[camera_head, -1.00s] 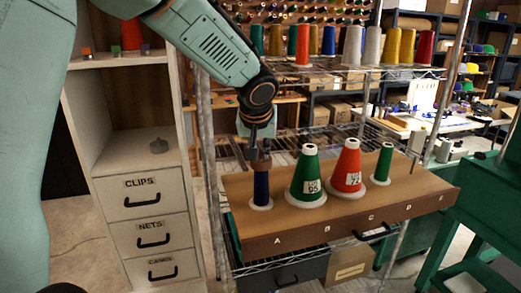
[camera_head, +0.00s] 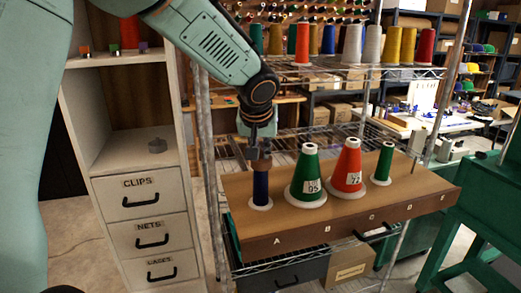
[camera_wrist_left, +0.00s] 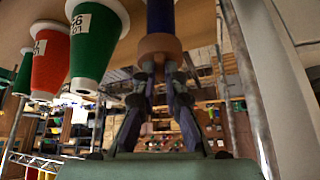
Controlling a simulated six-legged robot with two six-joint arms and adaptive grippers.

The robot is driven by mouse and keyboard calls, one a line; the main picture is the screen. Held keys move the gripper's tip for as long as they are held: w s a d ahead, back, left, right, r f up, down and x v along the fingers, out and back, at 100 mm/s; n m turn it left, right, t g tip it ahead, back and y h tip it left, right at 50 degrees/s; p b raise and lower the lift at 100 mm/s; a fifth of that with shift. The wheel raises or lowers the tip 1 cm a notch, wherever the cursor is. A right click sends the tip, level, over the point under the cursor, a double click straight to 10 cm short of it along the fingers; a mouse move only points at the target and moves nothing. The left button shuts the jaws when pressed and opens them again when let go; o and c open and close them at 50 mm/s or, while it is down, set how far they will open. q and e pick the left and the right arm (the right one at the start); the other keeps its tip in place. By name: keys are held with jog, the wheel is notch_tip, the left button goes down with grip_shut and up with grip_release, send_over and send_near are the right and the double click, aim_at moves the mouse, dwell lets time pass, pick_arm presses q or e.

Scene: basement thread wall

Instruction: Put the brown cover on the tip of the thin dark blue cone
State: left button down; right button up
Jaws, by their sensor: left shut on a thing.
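The thin dark blue cone (camera_head: 260,188) stands upright at the left end of the wooden board, by the letter A. The brown cover (camera_head: 260,162) is at the cone's top in the head view. In the left wrist view the brown cover (camera_wrist_left: 160,46) meets the end of the dark blue cone (camera_wrist_left: 161,16); whether it is fully seated I cannot tell. My left gripper (camera_head: 259,150) points down from above, directly over the cone, and is shut on the cover. Its fingers also show in the left wrist view (camera_wrist_left: 160,72). My right gripper is not in view.
On the wooden board (camera_head: 300,233), a wide green cone (camera_head: 308,180), a red cone (camera_head: 347,172) and a thin green cone (camera_head: 383,165) stand to the right. A shelf of cones (camera_head: 360,73) is behind.

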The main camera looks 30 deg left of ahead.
pick_arm(q)
jog(key=shift+s+f+b, duration=0.15)
jog(key=shift+f+b, duration=0.2)
jog(key=shift+b, duration=0.05)
jog(key=c, duration=1.7)
grip_release()
jog(key=o, duration=0.4)
jog(key=shift+r, duration=0.1)
jog(key=shift+c, duration=0.2)
jog(key=shift+r, duration=0.2)
jog(key=v, duration=0.7)
